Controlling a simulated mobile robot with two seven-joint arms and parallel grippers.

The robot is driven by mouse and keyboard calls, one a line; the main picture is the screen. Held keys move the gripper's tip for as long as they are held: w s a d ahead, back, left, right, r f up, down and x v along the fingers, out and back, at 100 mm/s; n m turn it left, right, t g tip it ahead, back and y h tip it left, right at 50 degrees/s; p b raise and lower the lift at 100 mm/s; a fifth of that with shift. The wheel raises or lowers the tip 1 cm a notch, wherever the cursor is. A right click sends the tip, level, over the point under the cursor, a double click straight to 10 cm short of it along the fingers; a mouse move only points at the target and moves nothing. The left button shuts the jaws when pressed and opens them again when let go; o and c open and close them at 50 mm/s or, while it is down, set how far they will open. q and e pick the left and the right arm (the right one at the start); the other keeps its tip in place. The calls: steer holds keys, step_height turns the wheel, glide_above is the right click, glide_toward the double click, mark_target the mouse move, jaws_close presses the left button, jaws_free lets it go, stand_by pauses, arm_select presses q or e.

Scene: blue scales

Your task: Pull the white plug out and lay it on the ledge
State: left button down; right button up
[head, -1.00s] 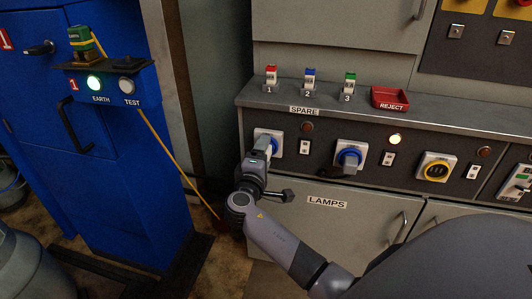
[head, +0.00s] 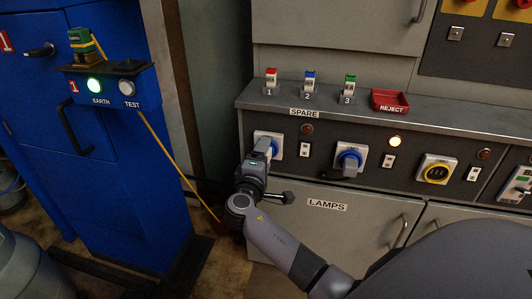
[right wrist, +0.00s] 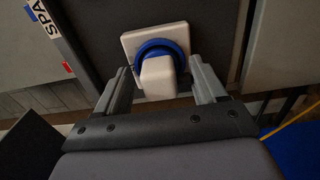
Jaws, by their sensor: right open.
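The white plug (right wrist: 158,80) sits in a round blue socket (right wrist: 176,50) on a white square plate in the right wrist view. In the head view this plate (head: 277,137) is the leftmost on the dark panel, under the SPARE label. My right gripper (right wrist: 160,70) is open, with one finger on each side of the plug and gaps visible. In the head view the right gripper (head: 262,150) covers most of the plug. The grey ledge (head: 450,115) runs above the panel. My left gripper is out of view.
Red (head: 271,79), blue (head: 309,82) and green (head: 349,84) numbered pieces and a red REJECT tray (head: 390,101) stand on the ledge. A blue cabinet (head: 105,190) stands left.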

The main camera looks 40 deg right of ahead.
stand_by(0.3)
jaws_close()
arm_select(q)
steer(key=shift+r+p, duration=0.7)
arm_select(e)
steer(key=v, duration=0.6)
stand_by(0.3)
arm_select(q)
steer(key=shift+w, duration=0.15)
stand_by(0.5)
